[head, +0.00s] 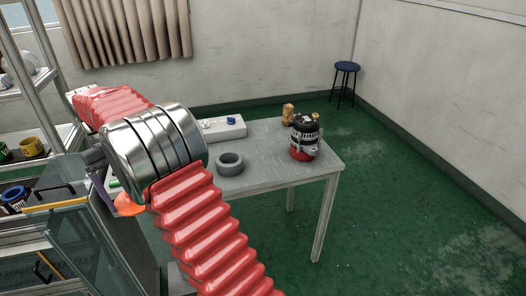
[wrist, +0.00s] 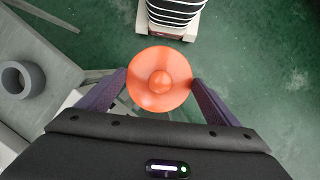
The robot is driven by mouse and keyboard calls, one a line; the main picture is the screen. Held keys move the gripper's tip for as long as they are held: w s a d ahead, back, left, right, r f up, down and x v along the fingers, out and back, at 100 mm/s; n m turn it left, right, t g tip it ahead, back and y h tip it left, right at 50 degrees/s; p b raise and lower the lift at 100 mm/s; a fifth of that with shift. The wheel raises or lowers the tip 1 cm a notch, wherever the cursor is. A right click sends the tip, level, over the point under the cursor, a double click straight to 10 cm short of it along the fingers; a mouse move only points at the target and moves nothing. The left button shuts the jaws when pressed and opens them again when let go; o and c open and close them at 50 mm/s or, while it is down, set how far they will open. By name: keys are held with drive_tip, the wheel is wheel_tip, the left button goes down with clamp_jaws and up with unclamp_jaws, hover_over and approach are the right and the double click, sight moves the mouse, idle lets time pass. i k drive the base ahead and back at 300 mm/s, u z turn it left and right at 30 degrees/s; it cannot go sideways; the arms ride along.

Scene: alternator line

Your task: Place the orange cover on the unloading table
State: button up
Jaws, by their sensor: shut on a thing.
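The orange cover (wrist: 145,92) is a round disc with a raised knob in its middle. It sits between the two purple fingers of my gripper (wrist: 159,79), which is shut on it. In the head view the orange cover (head: 128,206) shows partly behind my arm, left of the grey table (head: 265,172); my gripper is mostly hidden there. In the wrist view the cover is seen against the green floor, to the right of a grey tabletop (wrist: 52,100).
The table bears a grey ring (head: 230,168), a black and red alternator (head: 304,140), a small brown object (head: 288,113) and a white box (head: 222,128). Its front middle is clear. A glass-doored cabinet (head: 85,250) stands left; a blue stool (head: 347,67) stands at the back.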

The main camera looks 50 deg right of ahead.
sight(262, 150)
drive_tip(key=z, duration=0.6)
drive_tip(key=k, duration=0.6)
drive_tip(key=z, duration=0.15)
drive_tip(key=i, duration=1.65)
drive_tip(key=u, duration=0.25)
